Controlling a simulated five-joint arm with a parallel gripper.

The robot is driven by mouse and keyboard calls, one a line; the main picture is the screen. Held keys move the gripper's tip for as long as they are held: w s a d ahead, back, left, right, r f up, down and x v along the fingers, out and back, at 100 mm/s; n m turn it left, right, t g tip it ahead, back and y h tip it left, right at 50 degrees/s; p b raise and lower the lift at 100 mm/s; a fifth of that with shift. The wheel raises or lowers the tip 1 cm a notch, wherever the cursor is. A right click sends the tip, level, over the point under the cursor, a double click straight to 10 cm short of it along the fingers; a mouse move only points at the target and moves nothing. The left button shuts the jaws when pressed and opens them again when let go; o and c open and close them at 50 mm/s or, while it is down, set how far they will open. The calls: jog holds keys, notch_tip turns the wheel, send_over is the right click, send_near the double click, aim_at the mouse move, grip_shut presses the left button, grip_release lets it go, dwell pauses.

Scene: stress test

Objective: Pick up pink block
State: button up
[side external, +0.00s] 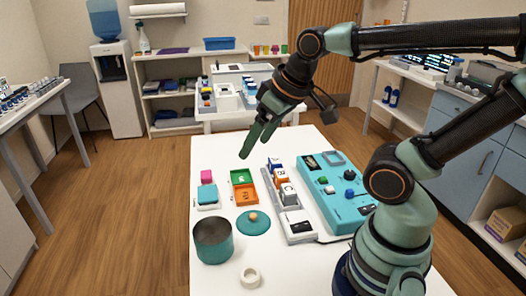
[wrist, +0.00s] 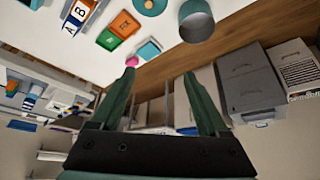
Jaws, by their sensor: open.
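The pink block (side external: 207,177) sits on the white table near its left edge, just behind a teal block on a pale base (side external: 207,194). In the wrist view the pink block (wrist: 132,61) shows small, close to the tip of the left finger. My gripper (side external: 254,150) is open and empty, above the table, to the right of the pink block and higher than it. In the wrist view both fingers (wrist: 159,74) are spread apart with nothing between them at the tips.
A green tray (side external: 242,177) and an orange tray (side external: 245,195) lie right of the pink block. Lettered blocks (side external: 288,193) stand on a rail beside a teal control box (side external: 325,195). A teal pot (side external: 212,241), a lid (side external: 253,223) and a white ring (side external: 250,277) are nearer the front.

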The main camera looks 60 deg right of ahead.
jog(key=shift+w, duration=0.1)
jog(key=n+g, duration=0.6)
jog(key=n, duration=0.3)
send_over(206, 173)
notch_tip(206, 173, down, 13)
notch_tip(206, 173, down, 12)
jog(key=shift+a+r, duration=0.1)
jog(key=c, duration=1.1)
